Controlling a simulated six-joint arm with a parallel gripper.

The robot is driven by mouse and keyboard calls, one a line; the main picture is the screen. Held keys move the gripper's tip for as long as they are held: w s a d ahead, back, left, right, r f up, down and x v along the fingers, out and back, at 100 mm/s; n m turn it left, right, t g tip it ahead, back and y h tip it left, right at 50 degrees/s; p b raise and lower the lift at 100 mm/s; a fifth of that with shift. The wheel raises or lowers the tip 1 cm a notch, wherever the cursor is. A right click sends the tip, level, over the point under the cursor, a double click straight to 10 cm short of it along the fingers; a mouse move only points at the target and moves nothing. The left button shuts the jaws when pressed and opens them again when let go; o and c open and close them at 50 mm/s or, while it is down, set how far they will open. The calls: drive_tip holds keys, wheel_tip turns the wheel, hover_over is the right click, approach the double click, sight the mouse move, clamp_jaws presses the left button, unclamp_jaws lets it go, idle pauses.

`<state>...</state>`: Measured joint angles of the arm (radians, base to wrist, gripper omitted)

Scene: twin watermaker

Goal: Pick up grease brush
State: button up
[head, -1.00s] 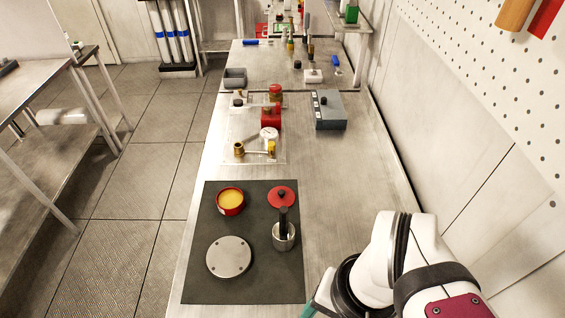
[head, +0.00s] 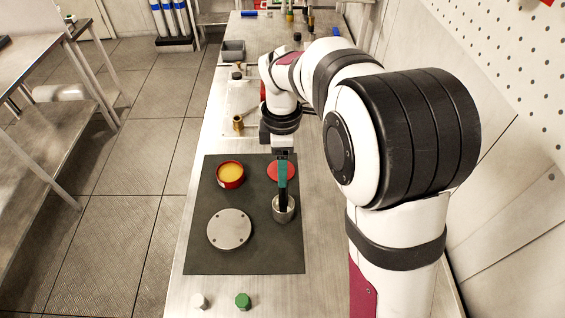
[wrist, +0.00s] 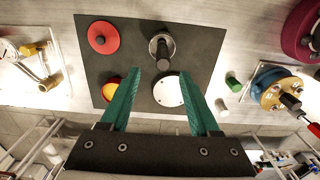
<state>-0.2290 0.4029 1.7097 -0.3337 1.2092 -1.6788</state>
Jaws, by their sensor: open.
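The grease brush (head: 283,199) has a dark handle and stands upright in a small metal cup (head: 284,213) on the dark mat's right side. In the wrist view the brush (wrist: 163,50) is in the cup, just beyond the fingertips. My gripper (head: 283,173) has teal fingers and points down above the mat, overlapping the brush top in the head view. In the wrist view my gripper (wrist: 159,76) is open, its fingers wide apart with nothing held between them. The bristles are hidden in the cup.
On the mat (head: 200,258) are a red tin of yellow grease (head: 231,174), a red lid (head: 273,167) and a round metal plate (head: 230,230). White (head: 199,301) and green (head: 242,301) knobs stand near the front. Brass fittings (head: 238,123) lie beyond the mat.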

sight(283, 191)
drive_tip(key=f, duration=0.9)
drive_tip(key=shift+s+d+f, duration=0.15)
drive_tip(key=shift+s, duration=0.1)
clamp_jaws()
